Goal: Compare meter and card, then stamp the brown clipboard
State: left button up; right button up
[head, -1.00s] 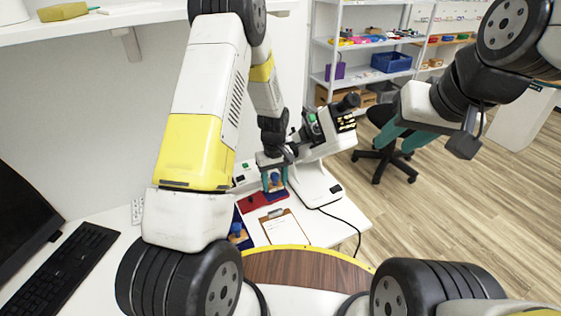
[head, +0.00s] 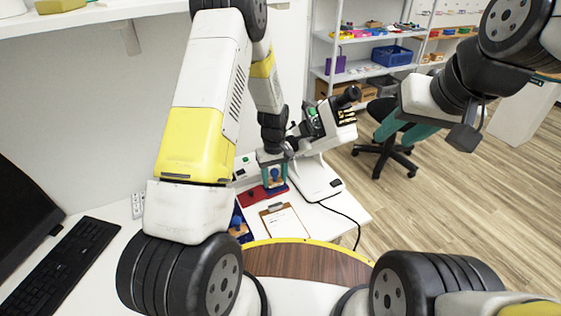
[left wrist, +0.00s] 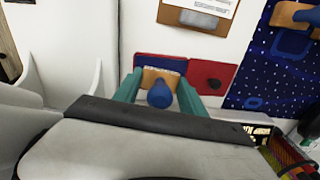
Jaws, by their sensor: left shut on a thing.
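My left gripper (head: 274,181) is shut on a stamp with a blue knob and wooden base; it shows between the teal fingers in the left wrist view (left wrist: 160,92). The stamp is at the red and blue ink pad case (head: 253,198); I cannot tell whether it touches. The brown clipboard (head: 283,224) with white paper lies just in front of the case; its edge also shows in the left wrist view (left wrist: 190,20). I cannot make out the card. My right gripper (head: 403,133) is open and empty, off to the right.
A dark blue starry mat (left wrist: 262,75) lies beside the case, with a second blue-knobbed stamp (left wrist: 296,14) on it. A keyboard (head: 60,265) is on the left. A black cable runs over the desk's right edge. A chair (head: 385,155) and shelves stand beyond.

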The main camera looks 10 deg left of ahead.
aim_at(274, 169)
pick_arm(q)
jog(key=shift+f, duration=0.55)
dwell(1.1)
jog(key=shift+r, duration=3.55)
